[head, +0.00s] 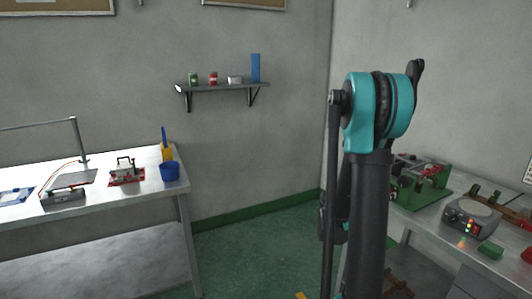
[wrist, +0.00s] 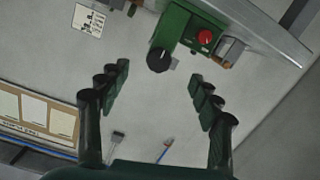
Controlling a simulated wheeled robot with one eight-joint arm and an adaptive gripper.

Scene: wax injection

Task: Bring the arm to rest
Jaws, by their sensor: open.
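My gripper (wrist: 159,76) is open in the wrist view, with its two dark fingers spread apart and nothing between them. Past the fingertips, a green machine (wrist: 178,24) with a red button and a black knob shows at the top of that view, which is tilted. My arm (head: 372,180), with teal and dark links, stands upright right of the middle in the head view. I cannot make out my gripper in the head view.
A left table (head: 95,180) holds a blue cup (head: 169,171) and small devices. A wall shelf (head: 222,87) is behind. Green floor (head: 255,245) is clear between the tables.

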